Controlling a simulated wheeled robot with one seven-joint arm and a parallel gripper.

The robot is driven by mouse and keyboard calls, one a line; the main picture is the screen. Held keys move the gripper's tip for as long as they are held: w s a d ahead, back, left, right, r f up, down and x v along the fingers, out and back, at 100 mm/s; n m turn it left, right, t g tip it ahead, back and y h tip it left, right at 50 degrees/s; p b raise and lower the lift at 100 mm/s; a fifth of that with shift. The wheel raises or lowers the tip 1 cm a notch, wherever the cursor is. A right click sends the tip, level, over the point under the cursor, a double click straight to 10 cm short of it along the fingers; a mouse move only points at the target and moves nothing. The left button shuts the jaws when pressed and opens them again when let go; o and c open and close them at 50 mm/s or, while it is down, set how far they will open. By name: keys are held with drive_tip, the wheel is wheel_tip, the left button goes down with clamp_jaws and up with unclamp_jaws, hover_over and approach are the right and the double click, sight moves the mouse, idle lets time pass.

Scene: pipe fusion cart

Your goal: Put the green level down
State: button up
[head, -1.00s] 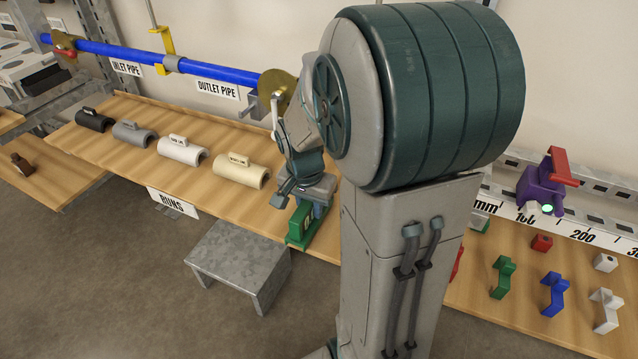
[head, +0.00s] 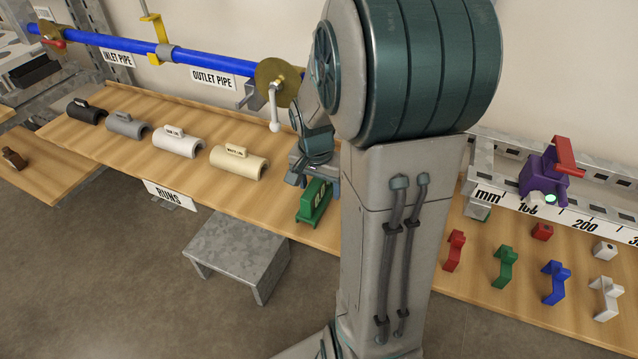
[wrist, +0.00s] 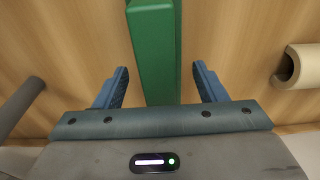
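The green level (head: 314,203) stands on the wooden bench near its front edge, beside my arm. In the wrist view the green level (wrist: 154,55) runs between the two blue fingers, with a gap on each side. My gripper (wrist: 160,70) is open around it and not touching it in that view. In the head view my gripper (head: 303,180) is at the level's upper left, partly hidden behind my arm.
A cream half-shell (head: 238,163) lies left of the level, with white, grey and black ones beyond. A blue pipe (head: 110,48) and crank handle (head: 274,108) are behind. A metal step (head: 238,250) stands in front. Coloured brackets (head: 505,265) lie to the right.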

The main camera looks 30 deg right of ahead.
drive_tip(key=r, duration=0.2)
drive_tip(key=r+p, duration=0.1)
drive_tip(key=r, duration=0.3)
drive_tip(key=shift+s+a+r, duration=0.2)
drive_tip(key=shift+a, duration=0.15)
drive_tip(key=shift+r, duration=0.35)
drive_tip(key=shift+s+a+r, duration=0.2)
drive_tip(key=shift+a+r, duration=0.05)
drive_tip(key=s+a+r+n+t+y, duration=0.1)
drive_tip(key=s+a+n, duration=0.9)
drive_tip(key=s+a, duration=0.1)
drive_tip(key=shift+s+r, duration=0.15)
drive_tip(key=shift+r, duration=0.15)
drive_tip(key=shift+p, duration=0.3)
